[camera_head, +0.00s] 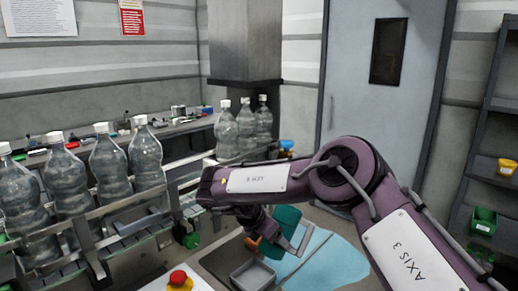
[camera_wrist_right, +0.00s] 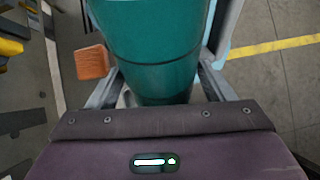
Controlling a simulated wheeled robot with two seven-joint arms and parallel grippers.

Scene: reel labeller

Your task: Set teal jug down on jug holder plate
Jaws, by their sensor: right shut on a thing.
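The teal jug (camera_head: 284,224) shows partly behind my right arm, low in the middle of the head view. It also fills the upper middle of the right wrist view (camera_wrist_right: 152,45). My right gripper (camera_wrist_right: 160,80) is shut on the jug, with one finger on each side. An orange-brown block-like piece (camera_wrist_right: 92,62) shows at the jug's left side; I cannot tell whether it belongs to the jug. I cannot make out the jug holder plate for certain. The jug's base and what lies under it are hidden. My left gripper is not in view.
A grey tray (camera_head: 253,275) lies just below the jug, near a light-blue surface (camera_head: 325,262). A red button on a yellow base (camera_head: 179,281) is at the front. Several clear bottles (camera_head: 108,168) stand along a railed conveyor at left. A shelf (camera_head: 486,130) stands at right.

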